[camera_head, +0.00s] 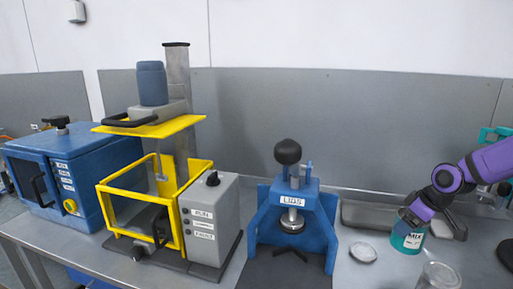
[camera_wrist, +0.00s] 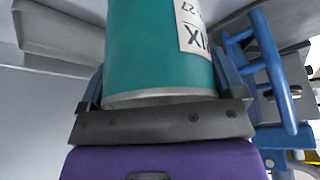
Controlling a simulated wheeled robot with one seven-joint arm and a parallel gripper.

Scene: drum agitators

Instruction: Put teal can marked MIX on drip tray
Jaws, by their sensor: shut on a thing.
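The teal can (camera_head: 408,240) bears a white label reading MIX and is at the right of the head view. My gripper (camera_head: 407,217) is shut around it from the upper right. In the wrist view the can (camera_wrist: 150,45) fills the space between the fingers, with its label turned upside down. I cannot tell whether its base touches the bench. A long, low grey tray-like piece (camera_head: 362,214) lies behind and to the left of the can. It may be the drip tray, but no marking on it can be read.
A blue press marked LIDS (camera_head: 291,215) stands left of the can. A round metal lid (camera_head: 362,252) lies between them. An open clear or metal container (camera_head: 438,276) is at the front right. A yellow-framed machine (camera_head: 155,190) and a blue cabinet (camera_head: 70,175) stand farther left.

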